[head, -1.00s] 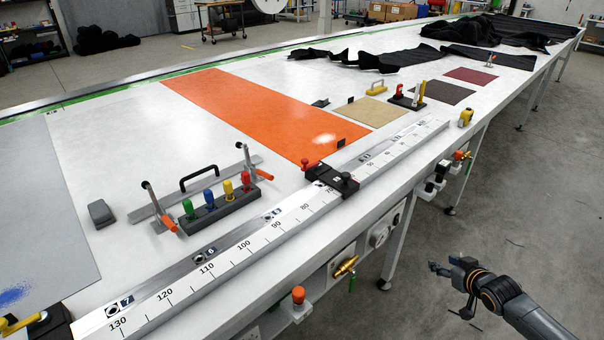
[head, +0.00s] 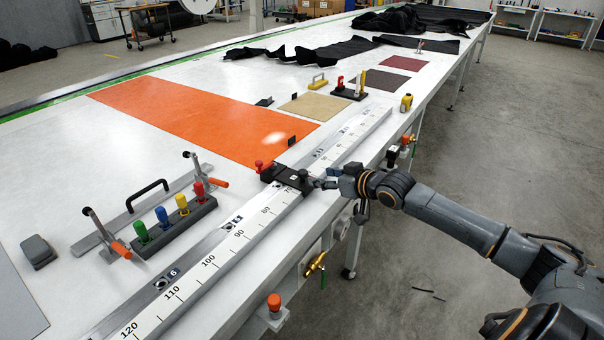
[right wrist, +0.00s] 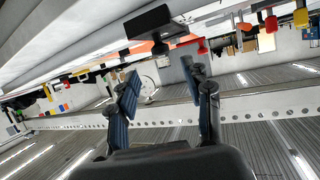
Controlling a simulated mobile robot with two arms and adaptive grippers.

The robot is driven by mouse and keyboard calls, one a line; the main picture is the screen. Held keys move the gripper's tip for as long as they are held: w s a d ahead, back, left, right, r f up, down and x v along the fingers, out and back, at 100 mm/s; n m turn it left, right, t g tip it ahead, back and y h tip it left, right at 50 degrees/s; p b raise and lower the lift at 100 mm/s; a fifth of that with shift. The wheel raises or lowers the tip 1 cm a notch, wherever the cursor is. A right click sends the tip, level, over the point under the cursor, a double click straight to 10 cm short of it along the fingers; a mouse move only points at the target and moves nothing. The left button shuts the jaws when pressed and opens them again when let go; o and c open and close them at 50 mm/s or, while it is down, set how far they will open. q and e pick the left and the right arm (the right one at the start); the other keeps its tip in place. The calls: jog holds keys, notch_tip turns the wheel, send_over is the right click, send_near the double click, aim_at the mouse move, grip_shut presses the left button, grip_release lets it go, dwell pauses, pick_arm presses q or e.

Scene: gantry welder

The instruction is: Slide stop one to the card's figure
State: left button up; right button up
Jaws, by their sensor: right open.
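A black sliding stop (head: 286,177) with a red knob (head: 259,165) sits across the white numbered scale (head: 208,262), near the 70 mark. Whether it is stop one cannot be read. My right gripper (head: 327,179) is open just to the right of the stop, at the table's front edge. Whether it touches the stop cannot be told. In the right wrist view the two fingers of my right gripper (right wrist: 160,82) are spread with nothing between them, and a black block shows ahead of them. No card with a readable figure shows. My left gripper is out of view.
An orange sheet (head: 190,118) lies behind the stop. A rack of coloured handles (head: 175,225) and a clamp bar (head: 138,212) stand to the left. A yellow-and-black holder (head: 406,103) is on the front edge. An orange-capped post (head: 274,304) and brass valve (head: 315,264) jut below the edge.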

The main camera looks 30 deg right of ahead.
aim_at(306, 174)
jog(key=x, duration=0.9)
jog(key=shift+w+a+f, duration=0.1)
jog(key=shift+w+f, duration=0.05)
jog(key=shift+w, duration=0.15)
grip_shut()
